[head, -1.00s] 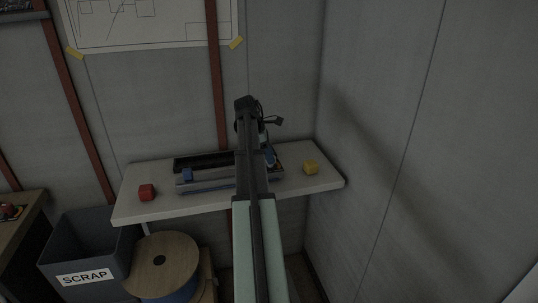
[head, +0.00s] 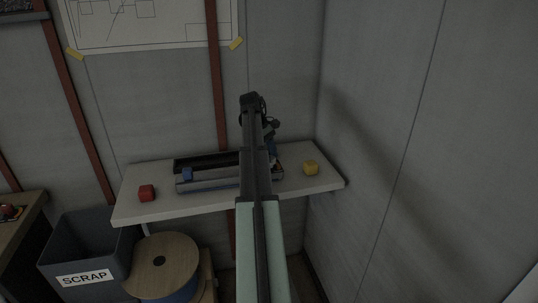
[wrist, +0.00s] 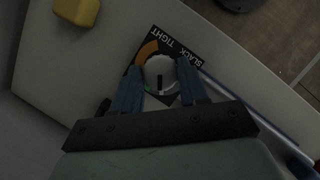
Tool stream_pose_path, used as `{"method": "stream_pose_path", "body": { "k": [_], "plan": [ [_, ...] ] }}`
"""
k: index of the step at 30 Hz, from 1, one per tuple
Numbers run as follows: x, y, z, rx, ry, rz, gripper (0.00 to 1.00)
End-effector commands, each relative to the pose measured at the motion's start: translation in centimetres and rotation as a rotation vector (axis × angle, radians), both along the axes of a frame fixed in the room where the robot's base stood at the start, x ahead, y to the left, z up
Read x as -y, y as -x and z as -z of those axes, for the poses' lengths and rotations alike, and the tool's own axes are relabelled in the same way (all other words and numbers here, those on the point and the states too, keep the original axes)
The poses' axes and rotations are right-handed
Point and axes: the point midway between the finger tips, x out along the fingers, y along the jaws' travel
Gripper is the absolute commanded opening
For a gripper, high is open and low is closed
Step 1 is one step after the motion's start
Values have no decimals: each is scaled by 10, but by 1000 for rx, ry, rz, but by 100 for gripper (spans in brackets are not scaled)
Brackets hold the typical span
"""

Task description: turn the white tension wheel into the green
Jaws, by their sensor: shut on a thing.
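The white tension wheel (wrist: 160,72) sits on a black dial plate (wrist: 183,50) in the wrist view. The plate carries the words TIGHT and SLACK, an orange arc (wrist: 147,50) and a small visible bit of green (wrist: 171,98). A black mark on the wheel points down the picture, towards my palm, near the green; I cannot tell exactly whether it lies within it. My gripper (wrist: 159,68) is shut on the wheel, with one blue finger on each side. In the head view my arm hides the wheel and fingertips.
A yellow block (head: 311,167) stands right of the device on the white shelf (head: 220,202); it also shows in the wrist view (wrist: 77,10). A red block (head: 146,192) is at the left, near a long tray (head: 208,184) with a blue part (head: 187,173). A scrap bin (head: 85,277) stands below.

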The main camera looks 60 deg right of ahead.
Motion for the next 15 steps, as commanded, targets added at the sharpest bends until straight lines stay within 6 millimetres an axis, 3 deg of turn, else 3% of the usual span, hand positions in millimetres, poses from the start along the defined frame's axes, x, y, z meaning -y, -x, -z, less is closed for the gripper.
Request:
{"method": "stream_pose_path", "body": {
  "k": [13,14,15],
  "plan": [
    [1,0,1,2,1,7,13],
    [1,0,1,3,1,7,45],
    [1,0,1,3,1,7,49]
  ]
}}
